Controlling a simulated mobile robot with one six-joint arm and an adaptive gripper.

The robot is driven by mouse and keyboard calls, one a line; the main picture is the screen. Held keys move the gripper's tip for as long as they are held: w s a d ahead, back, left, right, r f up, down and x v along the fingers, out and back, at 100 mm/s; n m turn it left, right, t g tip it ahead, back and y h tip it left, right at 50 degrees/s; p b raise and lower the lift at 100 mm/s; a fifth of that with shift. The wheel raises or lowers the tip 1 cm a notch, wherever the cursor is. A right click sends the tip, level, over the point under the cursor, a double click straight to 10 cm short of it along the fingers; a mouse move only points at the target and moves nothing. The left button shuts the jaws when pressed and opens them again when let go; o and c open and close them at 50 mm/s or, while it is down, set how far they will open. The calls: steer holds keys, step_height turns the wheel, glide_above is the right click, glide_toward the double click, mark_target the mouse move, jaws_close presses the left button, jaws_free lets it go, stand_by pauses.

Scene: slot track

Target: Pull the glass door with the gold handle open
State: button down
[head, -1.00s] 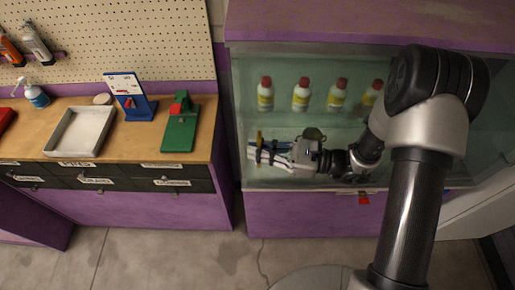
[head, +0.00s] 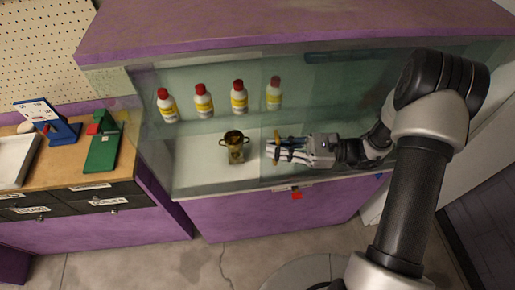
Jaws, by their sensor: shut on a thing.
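A cabinet with a purple top has a glass front. My gripper (head: 275,152) is shut on the gold handle (head: 277,136) at the left edge of the glass door (head: 330,98); the fingers hide most of the handle. The door's left edge runs just left of the handle. Left of it, the cabinet's left part looks open, with bottles and a gold trophy cup (head: 235,144) inside. My arm covers much of the right side of the door.
Several white bottles with red caps (head: 239,98) stand on the glass shelf. A red tag (head: 297,196) is on the cabinet front below. A workbench with a green stand (head: 102,152) and a blue stand (head: 62,132) is at left. The floor in front is clear.

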steer(key=shift+w+d, duration=0.2)
steer(key=shift+d, duration=0.65)
steer(key=shift+w+d, duration=0.15)
steer(key=shift+d, duration=0.65)
steer(key=c, duration=2)
jaws_free()
steer(key=d, duration=1.2)
steer(key=shift+w, duration=0.25)
